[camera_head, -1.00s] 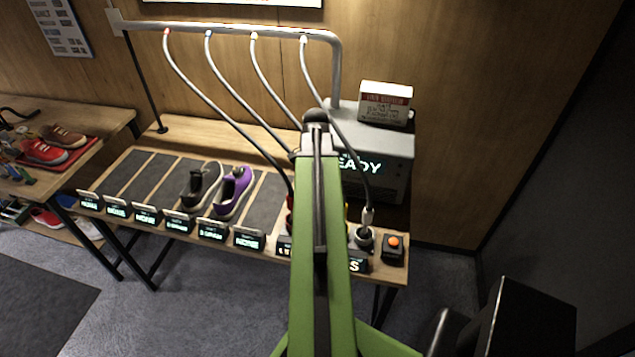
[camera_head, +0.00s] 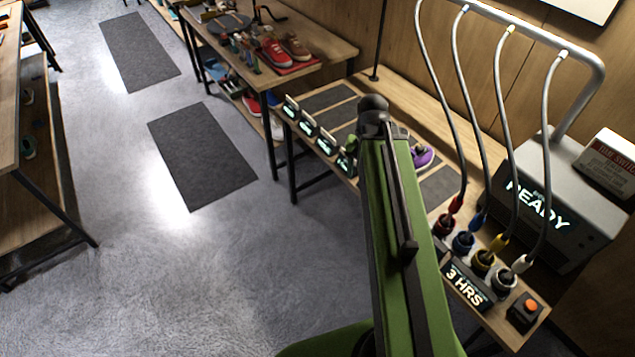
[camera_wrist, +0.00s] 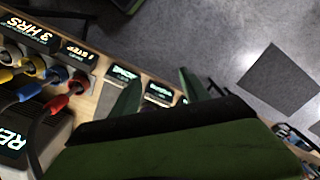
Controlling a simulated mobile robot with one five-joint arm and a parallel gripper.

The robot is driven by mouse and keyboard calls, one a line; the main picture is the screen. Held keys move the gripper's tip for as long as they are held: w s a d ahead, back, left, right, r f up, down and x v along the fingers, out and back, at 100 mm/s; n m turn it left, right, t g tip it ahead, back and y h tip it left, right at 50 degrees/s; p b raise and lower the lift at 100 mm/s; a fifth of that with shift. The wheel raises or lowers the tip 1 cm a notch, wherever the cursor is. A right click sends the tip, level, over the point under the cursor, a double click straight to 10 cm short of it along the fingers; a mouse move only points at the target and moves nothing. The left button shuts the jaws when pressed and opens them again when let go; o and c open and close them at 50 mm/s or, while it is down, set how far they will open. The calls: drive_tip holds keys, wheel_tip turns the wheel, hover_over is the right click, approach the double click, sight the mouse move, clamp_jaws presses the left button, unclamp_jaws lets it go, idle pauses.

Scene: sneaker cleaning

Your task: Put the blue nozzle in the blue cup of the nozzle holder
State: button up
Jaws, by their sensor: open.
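The blue nozzle (camera_head: 478,221) hangs on its hose with its lower end in or at the blue cup (camera_head: 463,242) of the nozzle holder, second in the row. In the wrist view, the blue nozzle (camera_wrist: 30,90) also points into the blue cup (camera_wrist: 57,74), at left. How deep it sits is hard to tell. My gripper (camera_wrist: 160,78) is open, with two green fingers apart and nothing seen between them. It is to the side of the cups, over the bench's label signs. In the head view the gripper is hidden behind my green arm.
The red nozzle (camera_head: 456,204), yellow nozzle (camera_head: 498,243) and white nozzle (camera_head: 522,264) stand at neighbouring cups, with hoses overhead. An orange button (camera_head: 530,306) and grey READY machine (camera_head: 560,210) are at right. A purple shoe (camera_head: 422,157) lies on the bench. Open floor is at left.

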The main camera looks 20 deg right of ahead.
drive_tip(key=a+n, duration=0.6)
drive_tip(key=a, duration=1)
drive_tip(key=shift+w, duration=0.4)
drive_tip(key=shift+a, duration=0.15)
wheel_tip(320, 180, down, 13)
drive_tip(key=b, duration=1.3)
drive_tip(key=shift+s+f, duration=0.15)
